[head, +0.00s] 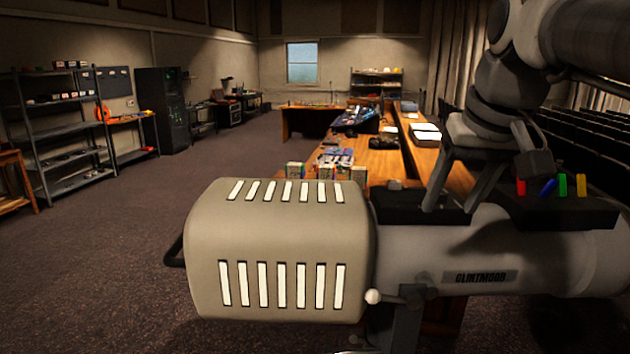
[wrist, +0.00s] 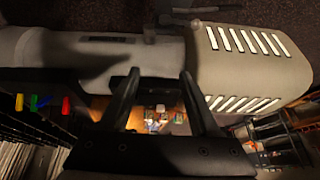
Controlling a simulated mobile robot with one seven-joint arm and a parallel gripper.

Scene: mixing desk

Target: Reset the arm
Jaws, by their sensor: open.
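My gripper (head: 451,205) hangs fingers-down from my arm at the right of the head view, over the barrel of a large spotlight. Its two fingers are spread apart with nothing between them. In the wrist view my gripper (wrist: 160,73) also shows two separate dark fingers. The spotlight (head: 280,250) has a beige vented housing at left and a grey barrel with a "GLINTMOOD" plate. The wrist view shows its housing (wrist: 245,65) too. I cannot tell whether the fingertips touch the spotlight.
Red, blue (head: 549,187), green and yellow tabs stand on a dark block on the barrel, right of my gripper. Behind is a wooden desk (head: 385,165) with several small items. Metal shelves (head: 65,130) stand at left. The carpet (head: 110,265) at left is clear.

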